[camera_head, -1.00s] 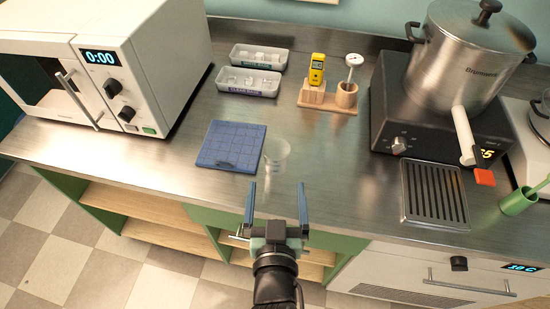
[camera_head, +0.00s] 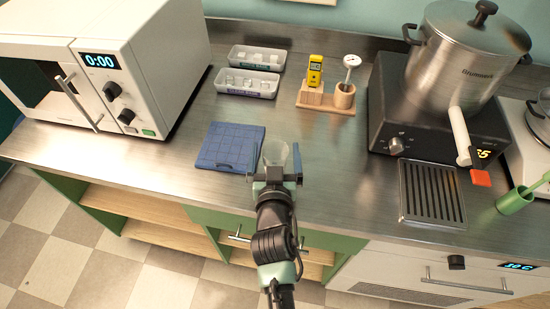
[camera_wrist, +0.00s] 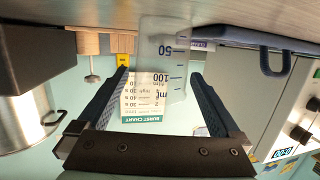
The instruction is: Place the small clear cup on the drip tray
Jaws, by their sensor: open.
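The small clear cup (camera_head: 275,153) stands on the steel counter just right of the blue mat. In the wrist view, which is upside down, the cup (camera_wrist: 163,52) shows measuring marks. My gripper (camera_head: 279,160) is open, with its fingers on either side of the cup; the fingers (camera_wrist: 160,78) show gaps to it in the wrist view, and I see no grip on it. The drip tray (camera_head: 432,192), a dark slatted plate, lies at the right in front of the burner unit, with nothing on it.
A blue mat (camera_head: 230,147) lies close left of the cup. A wooden stand (camera_head: 325,104) with a yellow device is behind it. A large pot (camera_head: 468,62) has its tap (camera_head: 460,135) above the drip tray's back edge. The counter between cup and tray is clear.

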